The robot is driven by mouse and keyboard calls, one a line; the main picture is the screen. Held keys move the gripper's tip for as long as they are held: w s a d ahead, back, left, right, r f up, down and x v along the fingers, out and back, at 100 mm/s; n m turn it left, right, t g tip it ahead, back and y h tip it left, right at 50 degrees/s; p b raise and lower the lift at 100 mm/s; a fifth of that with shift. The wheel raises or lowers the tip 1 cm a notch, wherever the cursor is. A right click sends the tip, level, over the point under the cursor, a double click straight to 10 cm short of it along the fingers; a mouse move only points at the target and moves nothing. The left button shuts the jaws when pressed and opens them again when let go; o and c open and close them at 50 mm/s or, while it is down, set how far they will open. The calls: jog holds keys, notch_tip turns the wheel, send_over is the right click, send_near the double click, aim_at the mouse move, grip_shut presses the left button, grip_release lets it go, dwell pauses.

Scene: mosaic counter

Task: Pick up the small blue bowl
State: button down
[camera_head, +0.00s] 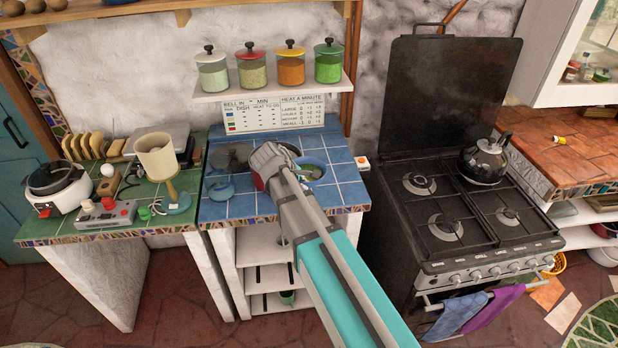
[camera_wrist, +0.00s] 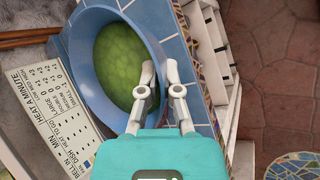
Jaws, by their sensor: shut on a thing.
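The small blue bowl (camera_head: 321,178) is at the right of the blue-tiled counter, partly hidden behind my arm. In the wrist view the blue bowl (camera_wrist: 84,70) is large and holds something green (camera_wrist: 125,62). My gripper (camera_wrist: 160,76) has one finger inside the bowl and the other outside, shut on its right wall. In the head view my gripper's fingers are hidden behind my wrist. I cannot tell whether the bowl touches the counter.
A blue lidded-looking dish (camera_head: 221,191) and a dark round plate (camera_head: 230,157) are on the same blue-tiled counter (camera_head: 240,211). A printed heat chart (camera_head: 274,114) stands behind. A black stove (camera_head: 450,215) is right; a crowded green-tiled counter (camera_head: 70,238) is left.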

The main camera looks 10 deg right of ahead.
jog(key=shift+s+a+r, duration=0.2)
jog(key=shift+s+a, duration=0.05)
dwell(1.4)
jog(key=s+d, duration=0.4)
jog(key=d, duration=0.5)
jog(key=shift+d+r, duration=0.15)
jog(key=shift+d, duration=0.1)
jog(key=w+f+b, duration=0.3)
jog(key=w, duration=0.1)
jog(key=w+f+b, duration=0.3)
jog(key=w, duration=0.1)
jog(key=w+f+b, duration=0.3)
jog(key=w, duration=0.2)
jog(key=shift+d, duration=0.2)
